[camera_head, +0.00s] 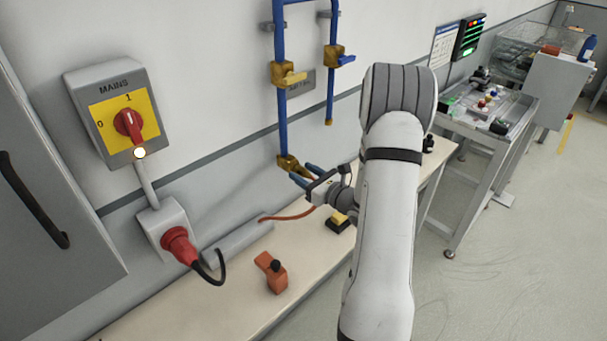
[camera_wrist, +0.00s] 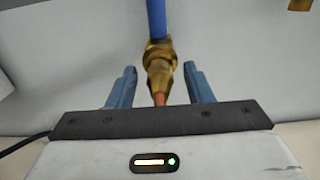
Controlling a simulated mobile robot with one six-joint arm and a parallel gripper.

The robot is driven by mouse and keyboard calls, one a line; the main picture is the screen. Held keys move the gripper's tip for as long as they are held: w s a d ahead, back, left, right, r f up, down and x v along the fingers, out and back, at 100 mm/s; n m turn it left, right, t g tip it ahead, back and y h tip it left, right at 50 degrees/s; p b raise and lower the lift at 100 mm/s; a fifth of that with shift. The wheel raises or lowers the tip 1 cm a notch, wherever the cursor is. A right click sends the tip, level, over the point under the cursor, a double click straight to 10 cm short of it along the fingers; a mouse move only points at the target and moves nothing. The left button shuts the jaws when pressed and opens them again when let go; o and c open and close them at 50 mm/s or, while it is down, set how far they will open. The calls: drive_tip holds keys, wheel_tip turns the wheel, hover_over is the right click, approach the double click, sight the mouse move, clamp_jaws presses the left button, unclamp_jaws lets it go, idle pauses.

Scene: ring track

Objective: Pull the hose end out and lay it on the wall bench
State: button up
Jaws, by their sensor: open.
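The orange hose (camera_head: 285,216) hangs in a curve over the wall bench (camera_head: 205,303), partly hidden behind my gripper. In the wrist view its orange end (camera_wrist: 159,97) shows at the lower tip of a brass coupling (camera_wrist: 158,68). This coupling is at the bottom of the left blue pipe; it also shows in the head view (camera_head: 288,163). My gripper (camera_head: 296,173) is open, with its blue fingers pointing at the coupling. In the wrist view the fingers (camera_wrist: 160,82) stand on either side of the coupling and hose, with visible gaps.
Blue pipes with brass valves (camera_head: 284,73) run down the wall above the gripper. A mains switch (camera_head: 127,120) and red plug (camera_head: 180,246) are at left. An orange block with black knob (camera_head: 273,273) and a yellow-black item (camera_head: 339,221) sit on the bench. The front bench area is bare.

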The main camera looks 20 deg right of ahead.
sight(311, 178)
drive_tip(key=shift+c, duration=0.6)
clamp_jaws()
drive_tip(key=shift+b+v, duration=0.7)
drive_tip(key=shift+v, duration=2.3)
